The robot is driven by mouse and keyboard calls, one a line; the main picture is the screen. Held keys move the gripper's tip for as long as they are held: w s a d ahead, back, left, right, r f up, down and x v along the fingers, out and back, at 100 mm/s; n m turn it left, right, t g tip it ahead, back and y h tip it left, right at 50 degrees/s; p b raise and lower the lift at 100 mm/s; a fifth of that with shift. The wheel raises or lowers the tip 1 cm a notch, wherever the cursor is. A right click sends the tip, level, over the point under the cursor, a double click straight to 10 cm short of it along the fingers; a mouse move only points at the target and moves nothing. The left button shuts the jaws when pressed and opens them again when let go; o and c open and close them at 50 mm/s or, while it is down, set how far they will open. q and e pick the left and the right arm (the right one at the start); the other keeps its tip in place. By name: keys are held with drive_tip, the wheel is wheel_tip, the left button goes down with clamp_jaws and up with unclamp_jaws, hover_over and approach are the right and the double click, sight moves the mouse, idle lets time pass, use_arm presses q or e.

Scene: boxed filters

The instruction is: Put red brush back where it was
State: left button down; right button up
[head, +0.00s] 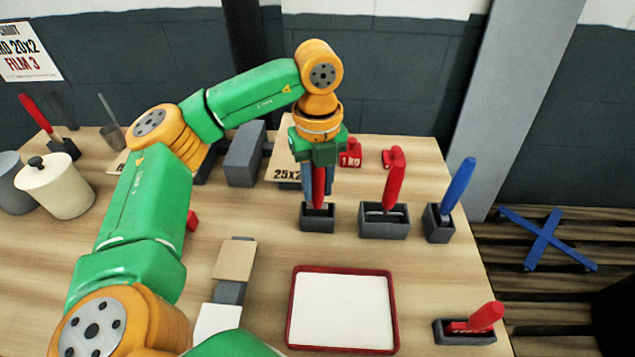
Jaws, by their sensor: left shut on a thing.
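My left gripper (318,180) points straight down and is shut on a red-handled tool, which I take as the red brush (318,194). The handle stands upright between the fingers. Its lower end is at a small grey holder (317,223), and I cannot tell how deep it sits in it. Other red-handled tools are in view: one leans in a wider grey holder (384,228) to the right, its handle (394,178) up, and one lies tilted (486,316) in a holder at the front right. My right gripper is not in view.
A blue-handled tool (458,185) stands in a holder near the right edge. A red-rimmed white tray (342,310) lies in front. Red weights (350,156) and a grey block (245,155) are behind. A lidded cream jar (57,187) stands left. Table between tray and holders is clear.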

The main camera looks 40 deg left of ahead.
use_arm(q)
drive_tip(key=shift+f, duration=0.15)
drive_tip(key=c, duration=0.5)
unclamp_jaws()
wheel_tip(320, 180, up, 7)
drive_tip(key=shift+r+p, duration=0.15)
drive_tip(key=shift+p, duration=0.5)
